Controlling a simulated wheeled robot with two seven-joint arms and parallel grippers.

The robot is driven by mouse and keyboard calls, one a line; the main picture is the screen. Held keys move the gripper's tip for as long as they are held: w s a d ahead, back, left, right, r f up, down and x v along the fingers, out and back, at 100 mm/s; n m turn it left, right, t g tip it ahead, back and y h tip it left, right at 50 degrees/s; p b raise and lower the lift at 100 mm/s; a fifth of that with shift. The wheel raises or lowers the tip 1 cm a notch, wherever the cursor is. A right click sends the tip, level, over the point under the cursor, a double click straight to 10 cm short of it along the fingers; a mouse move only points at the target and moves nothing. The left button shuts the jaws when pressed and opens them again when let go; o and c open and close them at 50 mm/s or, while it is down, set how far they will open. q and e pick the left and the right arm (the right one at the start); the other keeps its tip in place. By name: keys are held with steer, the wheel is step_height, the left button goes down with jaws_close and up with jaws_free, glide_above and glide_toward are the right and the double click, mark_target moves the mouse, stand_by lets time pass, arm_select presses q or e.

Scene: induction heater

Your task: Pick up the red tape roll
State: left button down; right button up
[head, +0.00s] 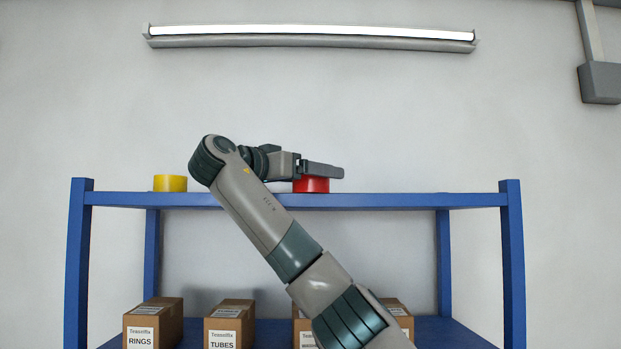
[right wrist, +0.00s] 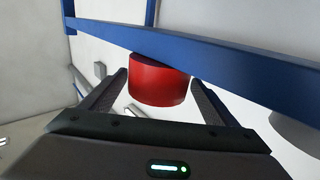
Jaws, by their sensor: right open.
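The red tape roll (head: 311,186) sits on the top board of the blue shelf, and its upper part is hidden behind my right gripper (head: 325,170). In the right wrist view the red tape roll (right wrist: 158,82) appears between the two spread fingertips of my right gripper (right wrist: 159,78). The fingers are open, with a visible gap on both sides of the roll. I cannot tell how far the fingers reach along it. My left gripper is not in view.
A yellow roll (head: 170,183) stands on the top board at the left. The blue shelf (head: 400,200) has upright posts at both ends. Labelled cardboard boxes (head: 152,322) stand on the lower board. The top board is clear to the right of the red roll.

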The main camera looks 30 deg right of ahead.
steer(key=p+x, duration=0.1)
steer(key=x, duration=0.2)
steer(key=shift+s+d+r+p, duration=0.1)
steer(key=shift+s+r+p, duration=0.1)
steer(key=shift+p, duration=0.15)
steer(key=shift+w+d+f, duration=0.1)
steer(key=shift+d+f, duration=0.05)
steer(key=shift+d, duration=0.05)
steer(key=shift+a, duration=0.15)
steer(key=c, duration=1.2)
